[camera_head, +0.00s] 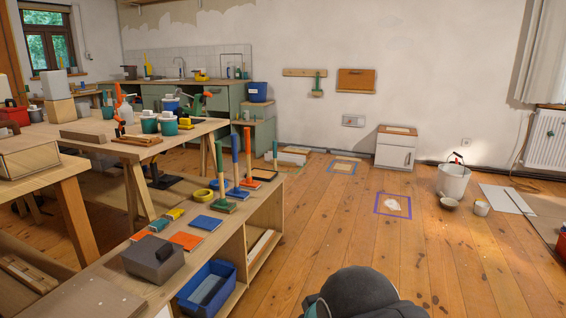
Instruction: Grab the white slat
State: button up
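A long, thin whitish slat (262,242) lies inside the open side compartment of the low wooden bench (160,275), to the right of the blue bin. Part of it is hidden by the bench's frame. Pale boards (291,156) are also stacked on the floor near the back wall, and I cannot tell whether a slat is among them. A dark grey rounded part of my own arm shows at the bottom centre. My gripper's fingers are not in view.
A blue bin (207,289), a grey box (153,259) and upright scrapers (236,158) are on or by the bench. The wooden floor right of it is mostly clear, with a purple-taped patch (393,205), a white bucket (453,181) and a white cabinet (395,153) beyond.

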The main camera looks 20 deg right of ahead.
aim_at(299, 162)
jog(key=z, duration=0.4)
jog(key=k, duration=0.5)
jog(key=z, duration=0.8)
jog(key=i, duration=2.5)
jog(key=u, duration=0.2)
jog(key=i, duration=1.85)
jog(key=u, duration=1.15)
jog(key=i, duration=2.4)
jog(key=u, duration=0.25)
jog(key=i, duration=1.8)
jog(key=z, duration=0.05)
